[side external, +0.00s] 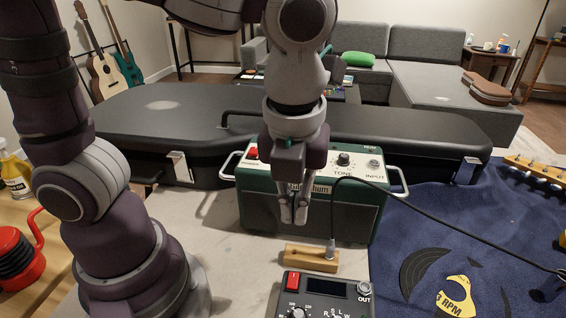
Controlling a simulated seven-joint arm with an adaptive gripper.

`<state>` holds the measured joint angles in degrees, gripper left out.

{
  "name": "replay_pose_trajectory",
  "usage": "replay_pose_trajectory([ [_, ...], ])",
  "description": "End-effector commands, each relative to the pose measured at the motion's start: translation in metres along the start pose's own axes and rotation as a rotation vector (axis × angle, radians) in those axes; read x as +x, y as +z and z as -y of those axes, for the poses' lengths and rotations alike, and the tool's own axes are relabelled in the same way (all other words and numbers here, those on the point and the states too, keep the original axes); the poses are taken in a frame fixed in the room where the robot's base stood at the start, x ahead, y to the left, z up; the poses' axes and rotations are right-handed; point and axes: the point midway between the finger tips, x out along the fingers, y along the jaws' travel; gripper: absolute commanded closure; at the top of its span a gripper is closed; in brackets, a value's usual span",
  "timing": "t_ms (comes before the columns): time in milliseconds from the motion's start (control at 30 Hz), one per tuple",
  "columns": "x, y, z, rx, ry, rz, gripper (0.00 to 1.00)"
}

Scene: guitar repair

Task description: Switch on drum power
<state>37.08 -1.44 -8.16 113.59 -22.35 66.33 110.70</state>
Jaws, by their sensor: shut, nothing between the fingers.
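A black box (328,285) with a small screen, knobs, a jack marked OUT and a red rocker switch (292,281) sits at the bottom edge. It looks like the drum unit, and its lower part is cut off. The switch position is hard to read. My gripper (294,217) points down with its fingers together and empty. In the picture it is above the black box, in front of the green amplifier (352,215). The amplifier has its own red switch (252,153). I cannot tell whether the fingers touch the amplifier.
A wooden block (311,258) lies between amplifier and black box, with a cable plug (331,250) at its right end. The black cable (450,228) crosses the blue cloth (420,220). A dark guitar case (150,115) lies behind. A red-handled tool (20,250) is at left.

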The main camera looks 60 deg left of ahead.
Motion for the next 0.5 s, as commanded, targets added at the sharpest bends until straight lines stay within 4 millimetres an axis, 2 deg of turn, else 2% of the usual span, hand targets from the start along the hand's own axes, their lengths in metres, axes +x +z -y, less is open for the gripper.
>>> replay_pose_trajectory([
  [167, 0.001, 0.000, 0.000, -0.003, 0.000, 0.000, 1.00],
  [267, 0.009, 0.001, -0.001, -0.004, 0.004, 0.002, 1.00],
  [500, 0.059, 0.000, -0.002, -0.004, 0.008, -0.001, 1.00],
])
